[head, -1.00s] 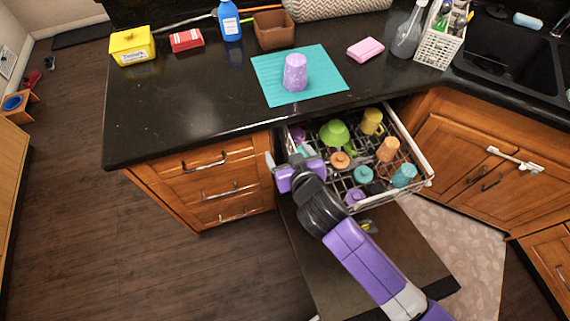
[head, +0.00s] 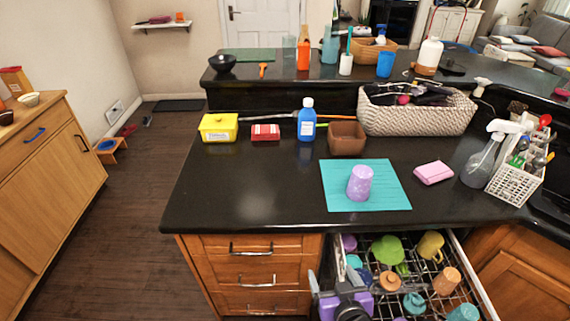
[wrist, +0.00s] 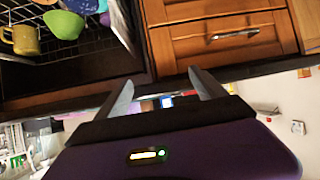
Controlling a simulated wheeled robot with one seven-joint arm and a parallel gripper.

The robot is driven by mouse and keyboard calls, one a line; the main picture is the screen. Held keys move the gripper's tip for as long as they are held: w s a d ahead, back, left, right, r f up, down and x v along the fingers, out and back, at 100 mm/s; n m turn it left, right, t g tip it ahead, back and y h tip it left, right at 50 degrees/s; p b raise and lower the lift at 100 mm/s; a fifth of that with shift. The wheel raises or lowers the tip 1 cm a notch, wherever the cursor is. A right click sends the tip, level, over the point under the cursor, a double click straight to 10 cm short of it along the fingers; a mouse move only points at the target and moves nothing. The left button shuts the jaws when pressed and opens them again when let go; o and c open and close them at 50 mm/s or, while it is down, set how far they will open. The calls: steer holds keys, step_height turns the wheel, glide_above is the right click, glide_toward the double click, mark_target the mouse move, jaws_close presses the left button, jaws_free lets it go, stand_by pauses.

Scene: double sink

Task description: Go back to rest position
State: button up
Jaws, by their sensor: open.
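My gripper (head: 340,284) is at the bottom of the head view, at the left side of the open dishwasher rack. In the wrist view my gripper (wrist: 165,100) has its two fingers spread apart with nothing between them. A purple speckled cup (head: 360,183) stands upside down on a teal mat (head: 335,200) on the dark counter, away from my gripper. The pulled-out dish rack (head: 474,277) holds several cups and bowls, among them a green bowl (head: 387,249) and a yellow mug (head: 430,245).
Wooden drawers (head: 255,272) stand left of the rack. On the counter are a yellow box (head: 219,127), a blue bottle (head: 306,120), a brown pot (head: 347,138), a pink sponge (head: 434,172) and a white utensil basket (head: 513,185).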

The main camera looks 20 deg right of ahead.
steer(key=s+a+r+n+t+y, duration=0.3)
steer(key=s+a+r+n+t, duration=0.15)
steer(key=r, duration=0.35)
steer(key=s+d+r+m+b, duration=0.1)
steer(key=s+r, duration=0.1)
steer(key=s, duration=1)
steer(key=s+r+m+g+h+b, duration=0.1)
steer(key=s+r+b, duration=0.1)
steer(key=s, duration=1.1)
steer(key=shift+d+r, duration=0.4)
steer(key=shift+m+g, duration=0.25)
